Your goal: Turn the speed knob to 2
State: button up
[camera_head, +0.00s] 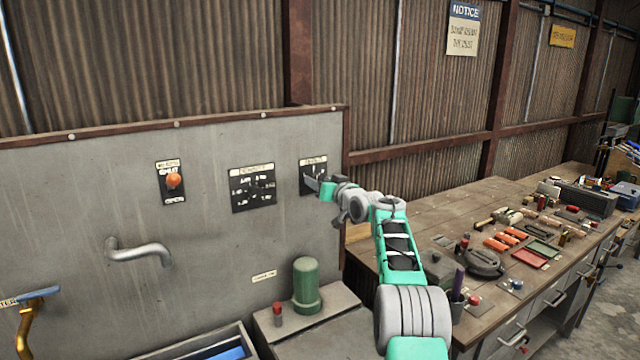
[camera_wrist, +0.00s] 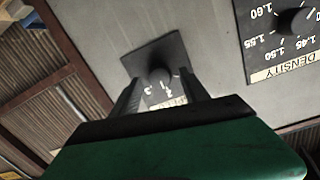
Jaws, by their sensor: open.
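The speed knob (camera_wrist: 161,75) is a small dark round knob on a black square plate (camera_wrist: 171,51) with white digits. In the head view the plate (camera_head: 318,162) is the rightmost on the grey panel, partly covered by my gripper (camera_head: 313,181). In the wrist view my gripper (camera_wrist: 159,78) is open, with one finger to each side of the knob. I cannot tell whether the fingers touch it. A white 2 and 3 seem to show below the knob, in a turned picture; the number it points to is unclear.
Further left are an orange knob (camera_head: 173,181) and a grey bent pipe (camera_head: 140,252). A green cylinder (camera_head: 306,285) stands below. A cluttered workbench (camera_head: 440,210) lies right.

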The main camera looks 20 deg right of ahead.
jog(key=s+d+b, duration=0.1)
jog(key=s+b, duration=0.3)
jog(key=s, duration=0.3)
jog(key=shift+s+r, duration=0.25)
jog(key=shift+s, duration=0.15)
jog(key=shift+d, duration=0.1)
